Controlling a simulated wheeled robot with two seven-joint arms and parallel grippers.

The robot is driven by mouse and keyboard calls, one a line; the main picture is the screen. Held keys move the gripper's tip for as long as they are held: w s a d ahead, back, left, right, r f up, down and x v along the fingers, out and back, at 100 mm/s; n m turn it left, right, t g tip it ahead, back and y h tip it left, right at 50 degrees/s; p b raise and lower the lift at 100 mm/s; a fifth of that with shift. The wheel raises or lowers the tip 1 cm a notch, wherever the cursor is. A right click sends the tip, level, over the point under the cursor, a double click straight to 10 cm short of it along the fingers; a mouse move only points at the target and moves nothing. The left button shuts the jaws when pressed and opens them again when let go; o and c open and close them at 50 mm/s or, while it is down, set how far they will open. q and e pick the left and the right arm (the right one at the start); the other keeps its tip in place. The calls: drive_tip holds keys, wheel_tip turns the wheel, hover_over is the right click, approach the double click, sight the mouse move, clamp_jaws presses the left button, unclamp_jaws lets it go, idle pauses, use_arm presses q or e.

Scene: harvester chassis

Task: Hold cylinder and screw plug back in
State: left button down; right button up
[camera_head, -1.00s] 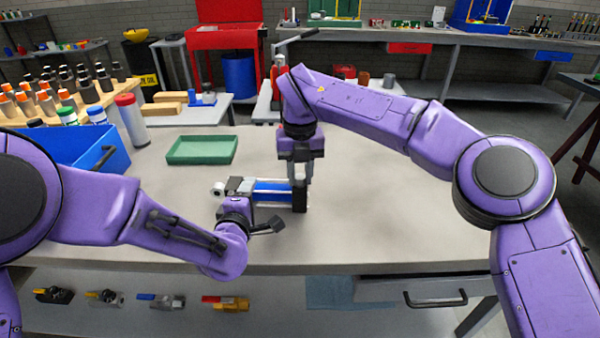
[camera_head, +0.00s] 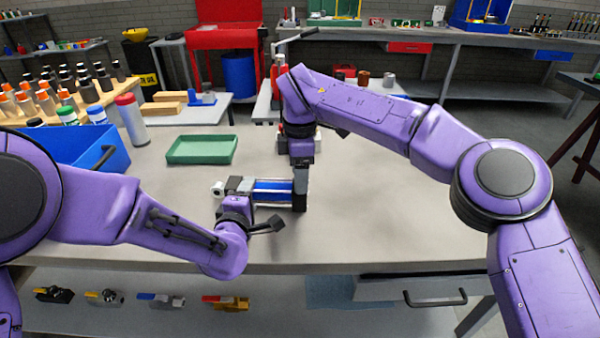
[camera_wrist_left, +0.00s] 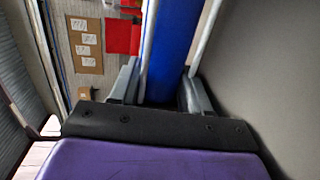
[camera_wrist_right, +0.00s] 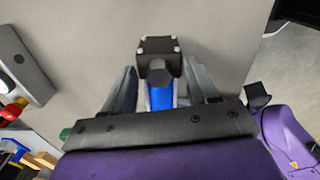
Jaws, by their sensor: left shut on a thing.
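My right gripper (camera_head: 301,176) points down over the black end block. In the right wrist view, its fingers (camera_wrist_right: 160,85) stand apart, either side of a dark six-sided plug (camera_wrist_right: 158,73) beside the bolted end block (camera_wrist_right: 158,46). Gaps show on both sides of the plug. How deep the plug sits is unclear.
A green tray (camera_head: 202,150) lies behind the cylinder. A blue bin (camera_head: 85,152) and several bottles stand at the left. The bench (camera_head: 390,205) is clear to the right.

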wheel_tip(320, 180, up, 12)
idle(0.5)
use_arm(q)
drive_tip(key=shift+c, duration=2.2)
unclamp_jaws()
drive_tip(key=shift+s, duration=0.1)
drive_tip(key=shift+f, duration=0.1)
drive_tip(key=shift+s, duration=0.35)
drive_tip(key=v, duration=0.6)
drive_tip(key=b+v, duration=0.1)
drive_tip(key=v, duration=0.2)
drive_tip(key=shift+s+a+r, duration=0.1)
drive_tip(key=shift+a+r, duration=0.05)
drive_tip(key=shift+r, duration=0.15)
drive_tip(key=shift+s+r, duration=0.1)
drive_tip(key=shift+s, duration=0.15)
use_arm(e)
drive_tip(key=shift+f, duration=0.45)
